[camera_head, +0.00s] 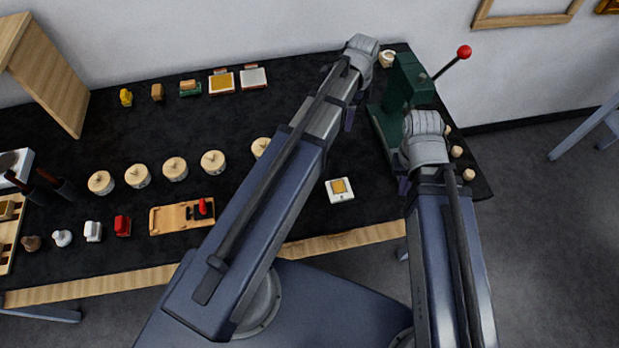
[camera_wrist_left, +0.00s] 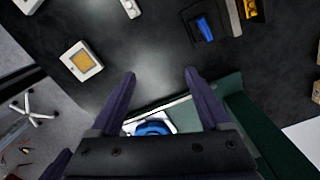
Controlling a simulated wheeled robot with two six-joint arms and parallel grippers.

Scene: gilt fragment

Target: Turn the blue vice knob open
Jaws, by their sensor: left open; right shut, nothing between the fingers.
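A rounded blue part, which looks like the vice knob (camera_wrist_left: 153,128), shows in the left wrist view inside a pale surround. My gripper body partly hides it. My left gripper (camera_wrist_left: 160,75) is open, with its two purple fingers spread on either side of this blue part. I cannot tell whether they touch it. In the head view my left arm hides the knob, and only a little of my left gripper (camera_head: 350,118) shows. My right gripper (camera_head: 403,186) is mostly hidden under its wrist, in front of the green press; it is shut and empty.
The green press (camera_head: 410,82) with a red-ball lever stands at the table's right; its base (camera_wrist_left: 255,130) borders the blue part. A white square with a gold centre (camera_head: 340,190) lies near the front edge. Another blue piece (camera_wrist_left: 204,29) lies farther off. Lidded jars (camera_head: 175,168) stand left.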

